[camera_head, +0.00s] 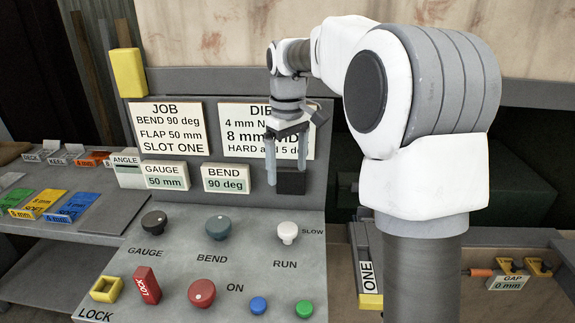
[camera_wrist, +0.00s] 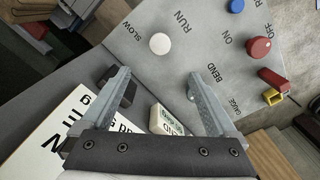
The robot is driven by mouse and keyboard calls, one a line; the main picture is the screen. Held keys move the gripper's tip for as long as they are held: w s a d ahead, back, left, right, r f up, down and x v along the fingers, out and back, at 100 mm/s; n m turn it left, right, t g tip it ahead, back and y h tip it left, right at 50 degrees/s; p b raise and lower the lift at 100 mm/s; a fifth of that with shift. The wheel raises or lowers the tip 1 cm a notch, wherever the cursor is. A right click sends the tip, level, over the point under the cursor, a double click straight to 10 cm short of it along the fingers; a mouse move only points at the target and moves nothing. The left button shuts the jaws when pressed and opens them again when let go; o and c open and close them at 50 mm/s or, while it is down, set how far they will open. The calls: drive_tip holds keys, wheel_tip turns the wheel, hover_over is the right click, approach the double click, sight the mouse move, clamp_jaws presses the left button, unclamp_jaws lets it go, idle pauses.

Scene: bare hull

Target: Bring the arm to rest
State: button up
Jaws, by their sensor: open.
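My gripper (camera_head: 287,172) hangs fingers-down in front of the upright sign panel, covering part of the DIE sign (camera_head: 235,130). Its two grey fingers are apart, with nothing seen held between them; they also show spread in the wrist view (camera_wrist: 158,80). A small black block (camera_head: 290,183) shows at the fingertips in the head view. In the wrist view the black block (camera_wrist: 118,88) lies behind the left finger, not in the middle of the gap. My arm reaches in from the right, raised and bent.
The sloped console below carries a white RUN knob (camera_head: 287,232), a BEND knob (camera_head: 219,227), a GAUGE knob (camera_head: 154,222), a red knob (camera_head: 201,293) and blue and green buttons. A red LOCK piece (camera_head: 146,284) stands beside a yellow square ring (camera_head: 106,289). Shelves with coloured blocks are at left.

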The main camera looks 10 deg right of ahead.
drive_tip(key=s+r+m+t, duration=0.1)
drive_tip(key=s+r, duration=0.1)
drive_tip(key=s, duration=0.5)
drive_tip(key=s+r+m+t, duration=0.1)
drive_tip(key=s+r+t, duration=0.15)
drive_tip(key=s, duration=0.35)
drive_tip(key=s+f+m+t, duration=0.1)
drive_tip(key=s+f, duration=0.1)
drive_tip(key=s, duration=0.5)
drive_tip(key=s+f+m+t, duration=0.1)
drive_tip(key=s+f+m, duration=0.1)
drive_tip(key=s, duration=0.5)
drive_tip(key=shift+f+m, duration=0.25)
drive_tip(key=shift+m, duration=0.05)
drive_tip(key=shift+o, duration=0.4)
drive_tip(key=shift+w+a, duration=0.1)
